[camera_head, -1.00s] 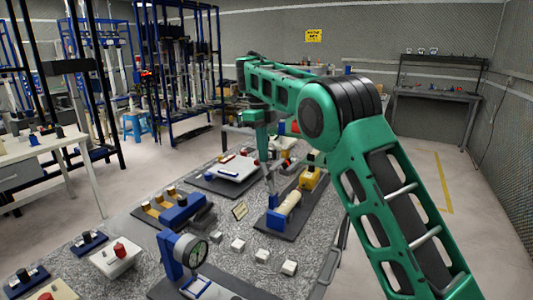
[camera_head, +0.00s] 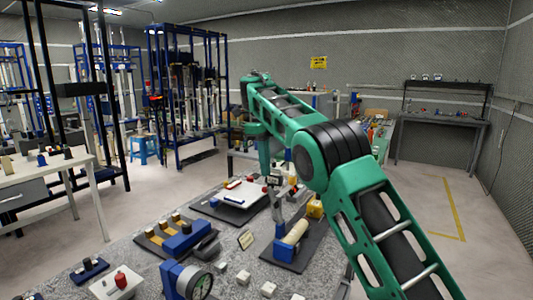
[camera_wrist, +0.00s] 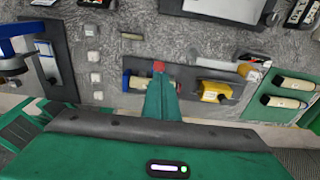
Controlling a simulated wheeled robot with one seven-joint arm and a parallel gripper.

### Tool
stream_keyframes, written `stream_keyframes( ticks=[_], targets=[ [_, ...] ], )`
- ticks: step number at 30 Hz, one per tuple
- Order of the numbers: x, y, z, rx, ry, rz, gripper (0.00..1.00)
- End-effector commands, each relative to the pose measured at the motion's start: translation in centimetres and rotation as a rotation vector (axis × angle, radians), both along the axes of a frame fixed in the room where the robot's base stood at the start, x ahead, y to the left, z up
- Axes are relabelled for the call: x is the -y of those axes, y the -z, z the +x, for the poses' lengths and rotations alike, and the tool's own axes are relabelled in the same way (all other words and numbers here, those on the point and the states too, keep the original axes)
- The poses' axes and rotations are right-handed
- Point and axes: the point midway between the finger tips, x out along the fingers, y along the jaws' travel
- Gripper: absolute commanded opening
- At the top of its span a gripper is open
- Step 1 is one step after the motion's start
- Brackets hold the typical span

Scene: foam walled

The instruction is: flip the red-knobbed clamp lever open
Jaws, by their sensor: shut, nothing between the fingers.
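The clamp fixture stands on a dark plate (camera_head: 311,254) on the bench, with a cream cylinder (camera_head: 295,233) at its blue end and a yellow body (camera_head: 315,207) at its far end. The wrist view also shows the yellow body (camera_wrist: 214,92).
A white plate (camera_head: 240,194) with red parts lies farther back. A blue block (camera_head: 186,236) and several small white blocks (camera_head: 243,277) sit left and in front. A dial gauge (camera_head: 200,286) stands at the near edge. Other cream cylinders (camera_wrist: 286,102) lie at right in the wrist view.

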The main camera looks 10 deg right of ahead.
Motion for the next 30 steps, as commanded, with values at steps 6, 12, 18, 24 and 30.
stream_keyframes(
  ticks=[6, 12, 18, 24, 30],
  targets=[
    [0.3, -4.2, -0.8, 0.01, 0.008, 0.0, 0.0],
    [0.3, -6.1, -0.9, 0.006, 0.01, 0.004, 0.0],
    [0.4, -7.1, -1.0, 0.008, 0.012, 0.0, 0.0],
    [0.4, -7.2, -1.0, 0.007, 0.013, -0.001, 0.0],
    [0.2, -7.2, -1.0, 0.007, 0.011, -0.001, 0.0]
  ],
)
